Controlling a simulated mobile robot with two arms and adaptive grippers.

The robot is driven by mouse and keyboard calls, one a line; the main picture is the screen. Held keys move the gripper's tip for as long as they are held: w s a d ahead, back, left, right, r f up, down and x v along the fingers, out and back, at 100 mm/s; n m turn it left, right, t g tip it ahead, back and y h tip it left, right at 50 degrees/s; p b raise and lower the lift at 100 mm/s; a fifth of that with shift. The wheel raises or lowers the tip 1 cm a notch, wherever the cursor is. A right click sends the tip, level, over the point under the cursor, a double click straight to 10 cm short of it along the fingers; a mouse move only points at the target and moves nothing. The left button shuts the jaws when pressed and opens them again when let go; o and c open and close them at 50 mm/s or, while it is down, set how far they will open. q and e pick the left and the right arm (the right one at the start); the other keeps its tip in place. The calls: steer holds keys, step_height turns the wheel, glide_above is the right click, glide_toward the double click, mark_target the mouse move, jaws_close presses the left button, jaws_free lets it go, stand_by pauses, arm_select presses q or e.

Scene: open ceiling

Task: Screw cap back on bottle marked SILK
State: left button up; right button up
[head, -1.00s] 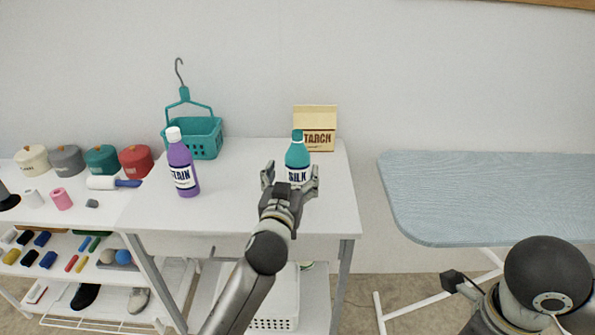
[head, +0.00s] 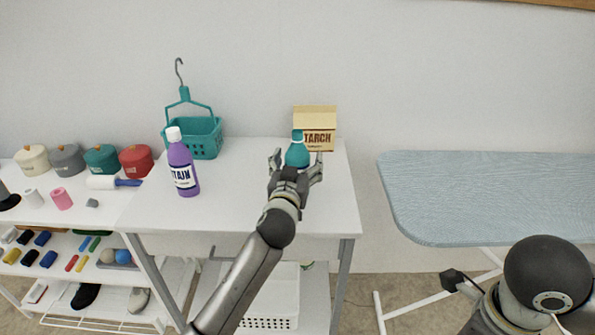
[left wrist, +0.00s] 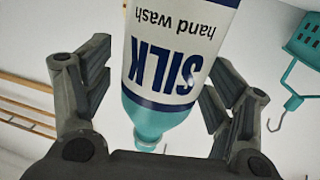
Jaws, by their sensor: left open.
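The teal SILK bottle (head: 297,155) stands upright on the white table (head: 240,205). A darker teal top shows at its upper end; I cannot tell whether this is a seated cap. No separate loose cap shows. My left gripper (head: 297,163) is open in front of the bottle, one finger to each side, and hides its lower part. In the left wrist view the SILK bottle (left wrist: 180,50) appears upside down between the open fingers of my left gripper (left wrist: 160,75), with no clear grip on it. My right gripper is not visible.
A purple STAIN bottle (head: 181,165) stands left of my left gripper. A STARCH box (head: 316,118) is close behind the SILK bottle, and a teal hanging basket (head: 205,140) is at the back. An ironing board (head: 490,195) is to the right. The table between the bottles is clear.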

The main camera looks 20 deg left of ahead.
mark_target(295, 153)
arm_select(q)
steer(key=c, duration=1.3)
steer(key=shift+o, duration=0.2)
steer(key=shift+r, duration=0.1)
steer(key=shift+r, duration=0.55)
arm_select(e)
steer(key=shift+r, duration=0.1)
arm_select(q)
step_height(295, 153, up, 3)
steer(key=shift+s+a+f+p, duration=0.15)
steer(key=shift+f+p, duration=0.05)
steer(key=shift+p, duration=0.1)
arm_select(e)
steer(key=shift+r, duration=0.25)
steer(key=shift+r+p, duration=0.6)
arm_select(q)
steer(key=s+a+r, duration=0.6)
steer(key=s+r, duration=0.3)
steer(key=s, duration=0.3)
steer(key=shift+a, duration=0.35)
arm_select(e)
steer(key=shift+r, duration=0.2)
arm_select(q)
steer(key=shift+r, duration=0.1)
